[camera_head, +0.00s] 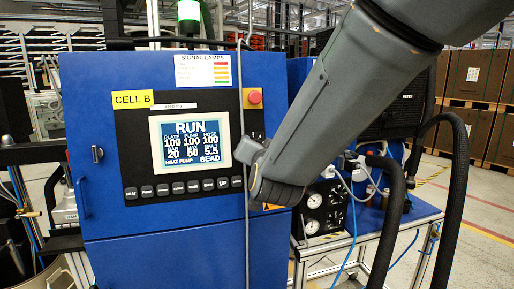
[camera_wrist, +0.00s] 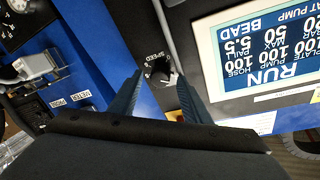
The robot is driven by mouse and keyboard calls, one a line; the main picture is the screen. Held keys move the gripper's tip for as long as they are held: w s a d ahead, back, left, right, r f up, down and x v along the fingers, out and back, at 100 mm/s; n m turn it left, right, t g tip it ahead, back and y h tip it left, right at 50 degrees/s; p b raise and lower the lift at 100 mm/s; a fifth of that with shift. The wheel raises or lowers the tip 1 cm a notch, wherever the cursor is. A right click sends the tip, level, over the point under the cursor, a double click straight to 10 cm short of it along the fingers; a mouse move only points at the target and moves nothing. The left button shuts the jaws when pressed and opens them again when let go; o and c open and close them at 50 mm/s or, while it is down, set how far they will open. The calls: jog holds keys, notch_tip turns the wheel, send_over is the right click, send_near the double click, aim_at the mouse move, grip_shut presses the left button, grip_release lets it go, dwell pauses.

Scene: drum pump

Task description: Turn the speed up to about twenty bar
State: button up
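The speed knob (camera_wrist: 158,71) is a black dial marked SPEED on the panel, seen upside down in the wrist view, with a pale mark at its lower right. My gripper (camera_wrist: 160,76) has its two fingers apart, one on each side of the knob in the picture. I cannot tell whether they touch it. In the head view my arm hides the knob. The screen (camera_head: 189,143) on the blue cabinet reads RUN, with 20 under BAR and 50 under MAX; part of the screen (camera_wrist: 262,50) shows in the wrist view.
A row of black buttons (camera_head: 176,189) runs below the screen. A red stop button (camera_head: 254,97) sits above. A thin grey vertical rod (camera_head: 246,225) runs down the cabinet front. Black hoses (camera_head: 459,170) hang at the right, near gauges (camera_head: 313,226) on a side bench.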

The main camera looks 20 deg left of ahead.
jog(key=b+v, duration=0.1)
jog(key=v, duration=0.6)
jog(key=shift+s+d, duration=0.15)
jog(key=shift+s, duration=0.2)
jog(key=d+f+n+g+h, duration=0.1)
jog(key=d+f+g+h, duration=0.45)
jog(key=d+f, duration=1.3)
jog(key=s+d+f+g, duration=0.4)
jog(key=s+d+g, duration=0.1)
jog(key=s+d, duration=0.3)
jog(key=s+d+f+g, duration=0.5)
jog(key=s+d, duration=0.3)
jog(key=shift+s+f+h, duration=0.25)
jog(key=shift+f+h, duration=0.1)
jog(key=shift+h, duration=0.1)
